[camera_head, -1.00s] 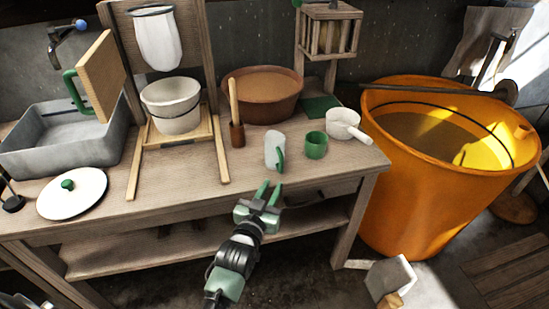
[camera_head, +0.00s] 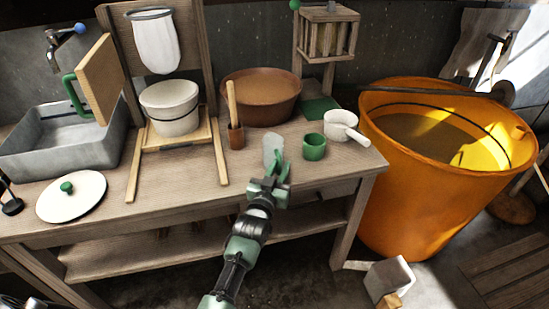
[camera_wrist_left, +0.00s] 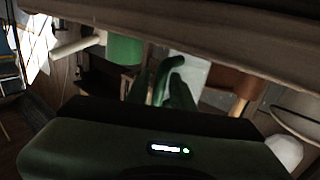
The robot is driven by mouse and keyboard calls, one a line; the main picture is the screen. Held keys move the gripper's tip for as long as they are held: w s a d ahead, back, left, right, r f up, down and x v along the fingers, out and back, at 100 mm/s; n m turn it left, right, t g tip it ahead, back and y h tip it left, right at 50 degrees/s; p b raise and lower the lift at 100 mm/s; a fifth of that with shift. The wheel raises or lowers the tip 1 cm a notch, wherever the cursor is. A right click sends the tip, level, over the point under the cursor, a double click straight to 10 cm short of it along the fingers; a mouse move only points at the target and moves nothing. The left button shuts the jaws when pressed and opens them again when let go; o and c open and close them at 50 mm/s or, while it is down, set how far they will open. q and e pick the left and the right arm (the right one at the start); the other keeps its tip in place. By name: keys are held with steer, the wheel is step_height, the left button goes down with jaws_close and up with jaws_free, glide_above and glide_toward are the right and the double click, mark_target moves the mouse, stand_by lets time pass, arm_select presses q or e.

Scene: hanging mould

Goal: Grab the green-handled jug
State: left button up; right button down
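The green-handled jug (camera_head: 273,146) is a pale, whitish vessel standing upright near the front edge of the workbench. In the left wrist view its pale body (camera_wrist_left: 192,72) and curved green handle (camera_wrist_left: 174,63) show just beyond my fingers. My left gripper (camera_head: 277,168) is at the jug's front, at handle height. Its green fingers look apart in the left wrist view (camera_wrist_left: 170,88), close to the handle. I cannot tell whether they touch it, and the fingers partly cover the handle in the head view. My right gripper is not in view.
A green cup (camera_head: 314,147) and a white handled pan (camera_head: 341,124) stand close right of the jug. A brown pot (camera_head: 237,137) with a wooden stick is to its left, and a brown basin (camera_head: 261,97) behind. An orange tub (camera_head: 420,210) stands right of the workbench (camera_head: 200,205).

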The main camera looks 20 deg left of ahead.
arm_select(q)
steer(key=shift+c, duration=0.3)
jaws_close()
steer(key=shift+s, duration=0.1)
stand_by(1.0)
